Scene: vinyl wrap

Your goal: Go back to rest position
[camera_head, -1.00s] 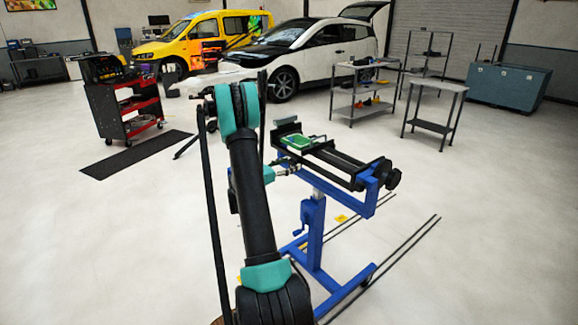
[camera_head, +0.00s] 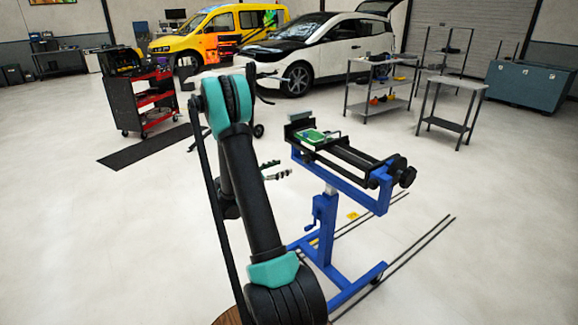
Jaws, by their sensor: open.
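My arm (camera_head: 250,190), black with teal joint covers, rises in the centre-left of the head view and bends at the top. My gripper (camera_head: 278,170) shows small beyond the arm, left of the blue stand. Its fingers look apart with nothing between them, and it is clear of the stand. The arm hides part of the wrist.
A blue stand (camera_head: 325,240) with black rails carries a green-and-white item (camera_head: 313,137). A red-black tool cart (camera_head: 140,100) and dark mat (camera_head: 150,147) are left. Metal shelves (camera_head: 380,85), a small table (camera_head: 450,105) and cars (camera_head: 320,50) stand behind. Open floor lies left.

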